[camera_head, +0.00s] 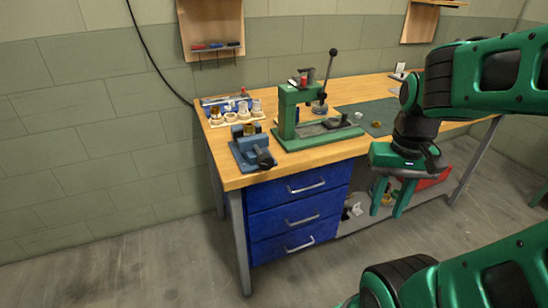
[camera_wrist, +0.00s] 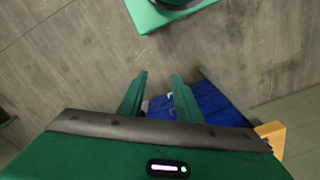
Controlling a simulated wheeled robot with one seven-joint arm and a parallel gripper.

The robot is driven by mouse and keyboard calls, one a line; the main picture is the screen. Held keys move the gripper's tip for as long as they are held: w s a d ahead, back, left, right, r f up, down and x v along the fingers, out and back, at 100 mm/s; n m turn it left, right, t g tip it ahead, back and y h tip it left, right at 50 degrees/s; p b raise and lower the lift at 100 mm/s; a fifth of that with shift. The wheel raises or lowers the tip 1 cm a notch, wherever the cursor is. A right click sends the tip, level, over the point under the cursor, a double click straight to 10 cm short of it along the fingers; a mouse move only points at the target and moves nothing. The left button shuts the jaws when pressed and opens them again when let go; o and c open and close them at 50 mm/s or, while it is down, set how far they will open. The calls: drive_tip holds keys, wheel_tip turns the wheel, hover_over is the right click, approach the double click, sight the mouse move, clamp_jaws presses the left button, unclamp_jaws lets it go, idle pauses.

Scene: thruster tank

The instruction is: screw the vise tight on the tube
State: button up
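A small blue vise (camera_head: 251,150) stands at the front left corner of the wooden workbench. Its dark handle end (camera_head: 265,159) points toward the front edge. The vise is not visible in the wrist view.
A green arbor press (camera_head: 290,112) with an upright lever stands right of the vise. A tray of white ring-like parts (camera_head: 235,113) lies behind the vise. Blue drawers (camera_head: 298,212) hang under the bench (camera_head: 235,178). A green mat (camera_head: 372,112) lies further right. The floor in front is clear.

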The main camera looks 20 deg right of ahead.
drive_tip(key=shift+s+d, duration=0.15)
drive_tip(key=shift+d, duration=0.1)
drive_tip(key=shift+o, duration=1)
drive_tip(key=m, duration=1.1)
approach(264, 156)
drive_tip(key=shift+s+d+f, duration=0.1)
drive_tip(key=shift+s+d, duration=0.05)
drive_tip(key=shift+s, duration=0.05)
drive_tip(key=shift+w+a+m, duration=0.2)
drive_tip(key=shift+a+m, duration=0.05)
drive_tip(key=shift+m, duration=0.05)
drive_tip(key=shift+a+f, duration=0.1)
drive_tip(key=shift+f, duration=0.25)
wheel_tip(264, 156, down, 10)
